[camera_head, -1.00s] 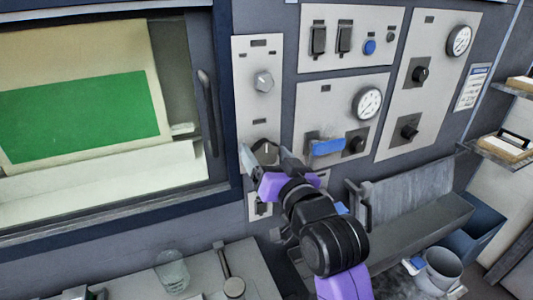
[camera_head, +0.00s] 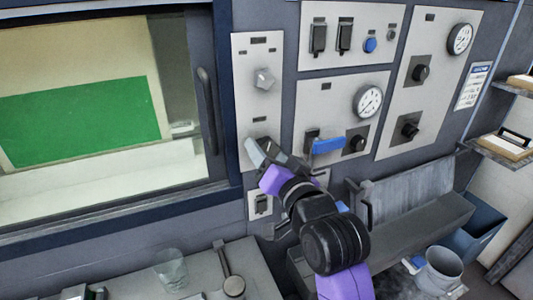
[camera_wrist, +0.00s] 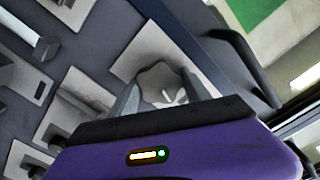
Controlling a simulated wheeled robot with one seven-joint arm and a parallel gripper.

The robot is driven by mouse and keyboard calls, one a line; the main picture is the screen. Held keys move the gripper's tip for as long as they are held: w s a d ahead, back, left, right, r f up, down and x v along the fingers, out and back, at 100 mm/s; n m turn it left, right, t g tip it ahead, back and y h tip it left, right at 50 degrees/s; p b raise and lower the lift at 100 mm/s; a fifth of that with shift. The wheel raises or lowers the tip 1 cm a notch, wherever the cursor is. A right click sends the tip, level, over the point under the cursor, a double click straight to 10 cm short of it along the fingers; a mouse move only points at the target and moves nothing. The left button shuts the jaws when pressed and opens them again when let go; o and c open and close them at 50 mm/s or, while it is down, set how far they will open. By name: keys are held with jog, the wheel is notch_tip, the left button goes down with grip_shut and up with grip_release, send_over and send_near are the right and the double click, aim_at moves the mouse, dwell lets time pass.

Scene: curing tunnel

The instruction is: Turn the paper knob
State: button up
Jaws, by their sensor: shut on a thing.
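In the wrist view, a grey lobed knob (camera_wrist: 160,78) with a pale mark on its face sits on a light plate. My gripper (camera_wrist: 165,95) has one finger on each side of this knob and is shut on it. In the head view, my gripper (camera_head: 260,150) is at the lower part of the narrow light panel (camera_head: 243,110), left of the gauges, and hides the held knob. Another grey lobed knob (camera_head: 264,79) stands free higher on that panel. The panel labels are too small to read.
To the left is a window with a green-faced sheet (camera_head: 80,120) and a dark handle (camera_head: 208,95). To the right are a blue lever (camera_head: 328,145), dark knobs and gauges (camera_head: 368,101). A ledge below holds a glass (camera_head: 171,270). A trough and bucket (camera_head: 440,270) are at lower right.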

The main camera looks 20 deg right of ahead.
jog(key=m, duration=0.5)
jog(key=shift+m+b, duration=0.3)
jog(key=shift+b, duration=0.1)
jog(key=m+b, duration=0.1)
jog(key=m, duration=0.4)
jog(key=shift+f, duration=0.1)
jog(key=shift+d, duration=0.1)
jog(key=o, duration=1.4)
jog(key=shift+s, duration=0.15)
jog(key=s+b, duration=0.1)
jog(key=s, duration=0.6)
jog(key=shift+s, duration=0.3)
